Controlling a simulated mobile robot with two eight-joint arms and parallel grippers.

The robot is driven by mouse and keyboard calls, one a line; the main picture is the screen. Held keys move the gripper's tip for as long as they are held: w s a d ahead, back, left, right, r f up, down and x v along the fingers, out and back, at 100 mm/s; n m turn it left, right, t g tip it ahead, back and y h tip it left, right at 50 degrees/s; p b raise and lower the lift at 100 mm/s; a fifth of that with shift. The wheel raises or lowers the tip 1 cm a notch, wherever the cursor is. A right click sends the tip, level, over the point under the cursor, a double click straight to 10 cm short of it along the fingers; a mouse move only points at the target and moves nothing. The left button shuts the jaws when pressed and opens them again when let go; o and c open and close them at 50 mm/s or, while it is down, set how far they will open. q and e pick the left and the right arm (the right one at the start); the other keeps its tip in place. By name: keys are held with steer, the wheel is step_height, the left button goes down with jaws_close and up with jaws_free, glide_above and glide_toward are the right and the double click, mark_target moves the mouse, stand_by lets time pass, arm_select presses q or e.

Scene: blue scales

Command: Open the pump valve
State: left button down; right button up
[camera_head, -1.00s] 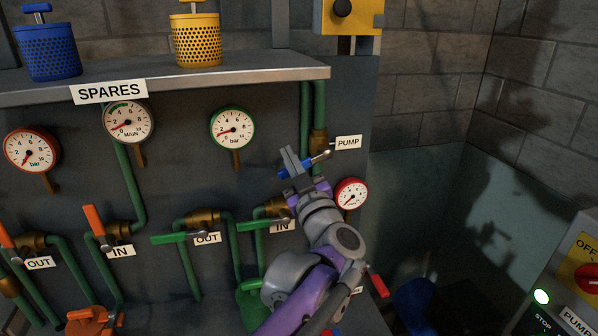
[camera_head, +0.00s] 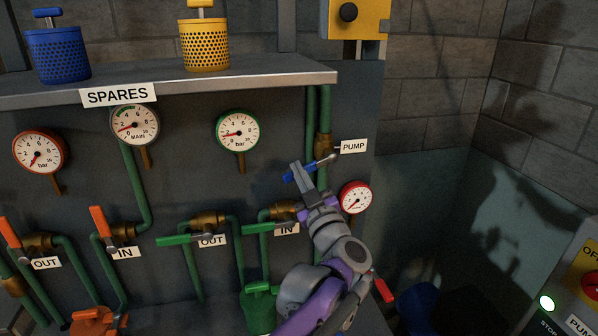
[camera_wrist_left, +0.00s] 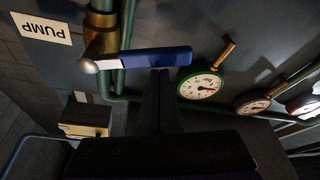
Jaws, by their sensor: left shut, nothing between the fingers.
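The pump valve has a brass body (camera_head: 325,143) on a green vertical pipe, with the PUMP label (camera_head: 354,146) to its right. Its blue handle (camera_head: 291,175) points left and slightly down, across the pipe's line. The handle also shows in the left wrist view (camera_wrist_left: 160,58), with its round silver pivot (camera_wrist_left: 89,66) at one end. My left gripper (camera_head: 301,170) is shut and empty, its fingers at the blue handle. In the wrist view the dark fingers (camera_wrist_left: 158,82) end right at the handle's edge; whether they touch cannot be told. My right gripper is not in view.
A red-rimmed gauge (camera_head: 356,198) sits close to the right of my left wrist. A green-rimmed gauge (camera_head: 238,131) is to the left. Green-handled valves (camera_head: 187,239) are lower left. The SPARES shelf (camera_head: 200,81) overhangs above. A control box (camera_head: 575,290) stands at lower right.

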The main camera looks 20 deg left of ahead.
arm_select(q)
steer(key=shift+d+f+n, duration=0.1)
steer(key=shift+f+n, duration=0.3)
steer(key=shift+n, duration=0.3)
steer(key=w+d+f+n+g+p, duration=0.1)
steer(key=w+d+f+n+g, duration=0.3)
steer(key=n, duration=0.9)
steer(key=shift+d+f+g, duration=0.5)
steer(key=shift+f, duration=0.55)
steer(key=shift+d, duration=0.1)
